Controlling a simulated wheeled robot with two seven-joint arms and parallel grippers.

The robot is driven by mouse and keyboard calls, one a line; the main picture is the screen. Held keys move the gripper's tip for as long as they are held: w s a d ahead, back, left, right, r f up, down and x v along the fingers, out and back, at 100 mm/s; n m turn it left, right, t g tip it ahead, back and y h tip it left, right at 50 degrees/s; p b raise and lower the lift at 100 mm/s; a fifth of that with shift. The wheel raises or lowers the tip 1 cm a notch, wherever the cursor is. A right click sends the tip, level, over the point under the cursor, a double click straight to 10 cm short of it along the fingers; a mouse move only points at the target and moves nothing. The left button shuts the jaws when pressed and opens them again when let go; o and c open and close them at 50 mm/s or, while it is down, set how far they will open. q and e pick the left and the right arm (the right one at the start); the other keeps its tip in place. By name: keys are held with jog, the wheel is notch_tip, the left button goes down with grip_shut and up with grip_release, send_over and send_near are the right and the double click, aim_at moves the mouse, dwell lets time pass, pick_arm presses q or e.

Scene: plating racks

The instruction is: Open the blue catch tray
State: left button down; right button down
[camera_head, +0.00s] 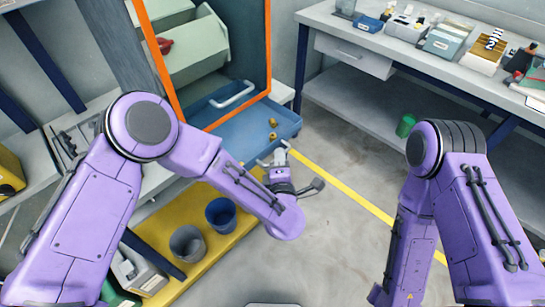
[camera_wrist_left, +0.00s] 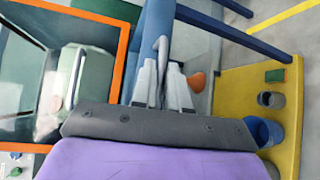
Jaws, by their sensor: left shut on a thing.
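The blue catch tray (camera_head: 245,131) sticks out below the orange-framed enclosure in the head view. Two small brass-coloured pieces (camera_head: 272,129) show on it. My left gripper (camera_head: 272,156) is at the tray's front edge. In the left wrist view, its two pale fingers (camera_wrist_left: 163,82) are shut on the grey tray handle (camera_wrist_left: 162,48), beside the tray's blue front (camera_wrist_left: 148,50). My right arm comes in from the right and points down; its gripper is out of frame.
The orange-framed enclosure (camera_head: 268,40) has a pale curved handle (camera_head: 233,95). A blue bin (camera_head: 221,214) and a grey bin (camera_head: 187,243) stand on a yellow platform (camera_head: 205,258). A workbench (camera_head: 340,29) is at the back right.

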pick_arm(q)
jog(key=shift+s+d, duration=0.2)
jog(key=shift+s, duration=0.05)
jog(key=c, duration=1.5)
grip_release()
jog(key=shift+s+d, duration=0.1)
jog(key=shift+s, duration=0.05)
jog(key=s, duration=0.3)
jog(key=s+r+b, duration=0.1)
jog(key=s, duration=0.6)
jog(key=shift+s+d+r, duration=0.1)
jog(key=shift+r, duration=0.15)
